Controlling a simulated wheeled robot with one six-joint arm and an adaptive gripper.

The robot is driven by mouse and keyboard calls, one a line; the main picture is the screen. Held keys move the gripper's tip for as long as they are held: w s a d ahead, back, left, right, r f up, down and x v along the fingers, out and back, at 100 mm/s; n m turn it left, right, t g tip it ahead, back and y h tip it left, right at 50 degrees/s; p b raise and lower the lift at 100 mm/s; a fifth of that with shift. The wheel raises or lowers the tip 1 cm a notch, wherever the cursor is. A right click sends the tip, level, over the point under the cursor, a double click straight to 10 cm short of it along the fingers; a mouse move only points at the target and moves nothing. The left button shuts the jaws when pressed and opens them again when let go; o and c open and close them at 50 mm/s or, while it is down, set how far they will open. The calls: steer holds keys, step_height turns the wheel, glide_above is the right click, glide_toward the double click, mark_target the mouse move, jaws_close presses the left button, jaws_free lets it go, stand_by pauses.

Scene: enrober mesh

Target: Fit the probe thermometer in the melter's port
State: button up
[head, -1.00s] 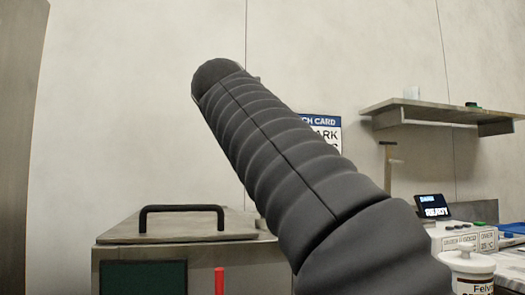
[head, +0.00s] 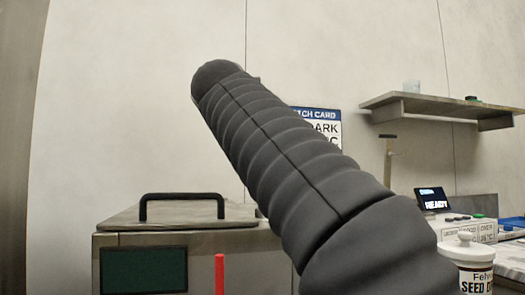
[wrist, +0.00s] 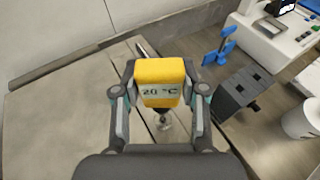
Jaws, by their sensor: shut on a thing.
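The probe thermometer (wrist: 158,72), a yellow block with a display reading 20 °C, sits between the fingers of my gripper (wrist: 161,97) in the wrist view. My gripper is shut on it. Below the yellow body a small shiny round piece (wrist: 164,123) shows; I cannot tell whether it is the port or part of the probe. The probe's tip is hidden. The melter (head: 200,241) appears to be the steel box with a black-handled lid in the head view. My gripper is not visible in the head view, where my dark arm fills the middle.
A white seed jar (head: 471,262) stands at the lower right. A small READY screen (head: 432,199) and a shelf (head: 435,111) are behind it. A red rod (head: 219,275) stands in front of the steel box. A blue stand (wrist: 219,48) and a dark slotted block (wrist: 245,93) are right of my gripper.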

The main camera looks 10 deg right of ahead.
steer(key=shift+f+b, duration=2.15)
steer(key=shift+f, duration=0.9)
steer(key=o, duration=1.2)
steer(key=shift+o, duration=0.2)
steer(key=v, duration=1.2)
